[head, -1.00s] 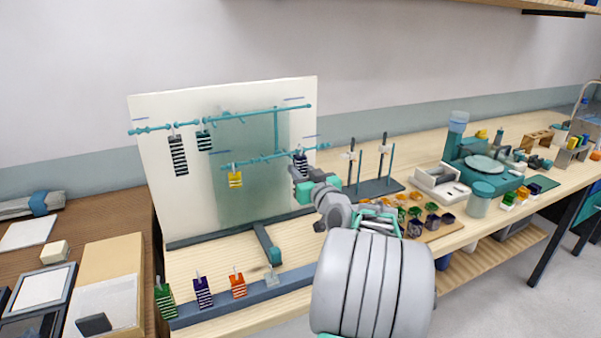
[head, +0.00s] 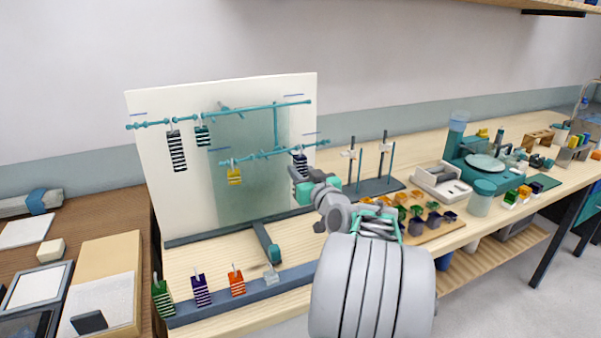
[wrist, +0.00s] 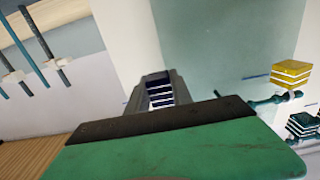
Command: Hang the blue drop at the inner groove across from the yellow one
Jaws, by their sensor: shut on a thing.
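The blue drop (head: 300,159), dark blue with white stripes, is at the right part of the lower teal rod (head: 270,156). My gripper (head: 296,174) is shut on it from below and in front. In the wrist view the striped blue drop (wrist: 160,97) shows between my gripper's fingers (wrist: 157,88). I cannot tell whether its hook rests in a groove. The yellow drop (head: 234,176) hangs near the left end of the same rod, and it also shows at the right of the wrist view (wrist: 291,72).
The upper rod (head: 220,113) carries a black striped drop (head: 177,152) and a dark teal one (head: 202,135). A pale board (head: 155,210) stands behind. Green, purple and orange drops stand on the front rail (head: 245,296). Thin upright stands (head: 381,165) are to the right.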

